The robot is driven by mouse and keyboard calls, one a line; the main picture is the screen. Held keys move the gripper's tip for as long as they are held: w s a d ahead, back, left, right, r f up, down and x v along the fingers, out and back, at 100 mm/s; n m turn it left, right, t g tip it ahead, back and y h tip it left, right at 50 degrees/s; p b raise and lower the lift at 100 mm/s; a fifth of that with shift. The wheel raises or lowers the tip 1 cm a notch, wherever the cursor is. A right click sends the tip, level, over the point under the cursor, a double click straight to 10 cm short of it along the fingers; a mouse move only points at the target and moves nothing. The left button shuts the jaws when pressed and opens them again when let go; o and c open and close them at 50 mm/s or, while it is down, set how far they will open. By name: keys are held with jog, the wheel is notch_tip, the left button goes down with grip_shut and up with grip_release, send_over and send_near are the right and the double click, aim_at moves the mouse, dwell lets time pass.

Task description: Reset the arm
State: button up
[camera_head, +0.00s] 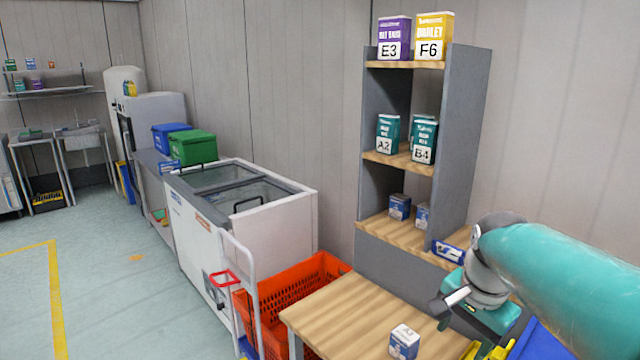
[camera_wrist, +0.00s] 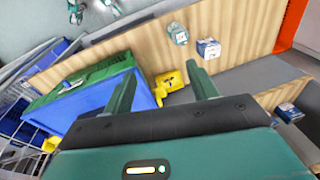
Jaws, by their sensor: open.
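My arm reaches in from the right in the head view. My gripper (camera_head: 446,312) is above the right part of the wooden table (camera_head: 345,312), in front of the shelf unit. In the wrist view my gripper (camera_wrist: 163,88) has its two fingers apart, with nothing held between them. Past the fingers are a yellow object (camera_wrist: 168,84) and the table top (camera_wrist: 235,22). The arm hides part of the lower shelf and the table's right side in the head view.
A small blue-and-white box (camera_head: 404,342) stands on the table. The shelf unit (camera_head: 452,150) holds several boxes and cartons. An orange crate (camera_head: 290,285) and a white chest freezer (camera_head: 270,215) stand to the left. A blue bin (camera_wrist: 115,98) shows in the wrist view. The floor at left is clear.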

jog(key=s+a+f+n+t, duration=0.2)
jog(key=s+a+n+t, duration=0.1)
jog(key=s+a+n, duration=0.5)
jog(key=s+n, duration=0.2)
jog(key=s, duration=0.2)
jog(key=shift+s+f+n+t, duration=0.15)
jog(key=shift+n+t, duration=0.15)
jog(key=shift+n, duration=0.1)
jog(key=c, duration=0.5)
jog(key=shift+d, duration=0.2)
